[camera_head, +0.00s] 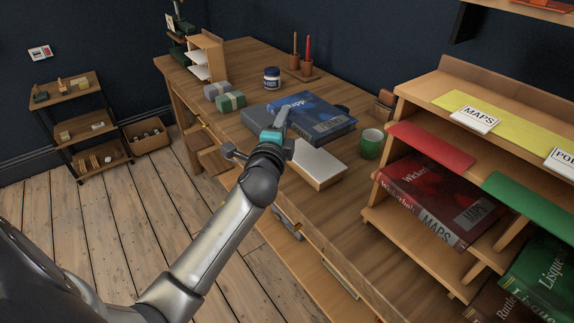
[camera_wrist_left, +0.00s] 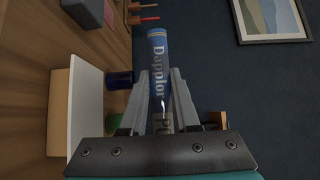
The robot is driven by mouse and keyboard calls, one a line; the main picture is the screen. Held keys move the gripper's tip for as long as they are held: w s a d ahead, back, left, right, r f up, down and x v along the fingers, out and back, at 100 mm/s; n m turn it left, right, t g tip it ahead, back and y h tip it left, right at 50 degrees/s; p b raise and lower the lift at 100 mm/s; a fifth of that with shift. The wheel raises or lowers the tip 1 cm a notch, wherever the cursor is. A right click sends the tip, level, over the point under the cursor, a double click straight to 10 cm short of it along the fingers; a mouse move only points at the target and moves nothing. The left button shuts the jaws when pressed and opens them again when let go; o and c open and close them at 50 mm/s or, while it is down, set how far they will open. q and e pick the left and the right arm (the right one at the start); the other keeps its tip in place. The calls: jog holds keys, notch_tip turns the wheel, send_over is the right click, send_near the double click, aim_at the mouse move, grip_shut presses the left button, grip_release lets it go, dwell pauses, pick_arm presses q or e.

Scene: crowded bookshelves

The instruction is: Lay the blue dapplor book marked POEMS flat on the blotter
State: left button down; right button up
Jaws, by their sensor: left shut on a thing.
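The blue Dapplor book (camera_head: 312,113) is above the far middle of the desk, its cover facing up and roughly flat. My left gripper (camera_head: 284,122) is shut on its spine side, one finger over the cover and the other under it. In the left wrist view the blue spine (camera_wrist_left: 158,70) reads "Dapplor PO" between the fingers (camera_wrist_left: 160,82); the rest of the label is hidden. A dark grey-blue flat slab, likely the blotter (camera_head: 258,118), shows to the left of the book, partly covered. I cannot tell whether the book touches it. My right gripper is not in view.
A box with a white top (camera_head: 318,163) lies just in front of the book. A green mug (camera_head: 371,144) stands at its right. A bookshelf (camera_head: 408,88) rises at the right.

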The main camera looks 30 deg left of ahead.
pick_arm(q)
notch_tip(320, 180, down, 11)
jog(key=b, duration=0.5)
jog(key=shift+f, duration=0.25)
jog(key=shift+r, duration=0.1)
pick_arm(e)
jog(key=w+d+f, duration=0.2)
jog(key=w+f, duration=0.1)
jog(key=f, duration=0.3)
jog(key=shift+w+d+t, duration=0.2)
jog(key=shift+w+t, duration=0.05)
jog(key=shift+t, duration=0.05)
pick_arm(q)
jog(key=c, duration=1.1)
grip_release()
jog(key=shift+f, duration=0.3)
jog(key=o, duration=0.4)
jog(key=shift+o, duration=0.3)
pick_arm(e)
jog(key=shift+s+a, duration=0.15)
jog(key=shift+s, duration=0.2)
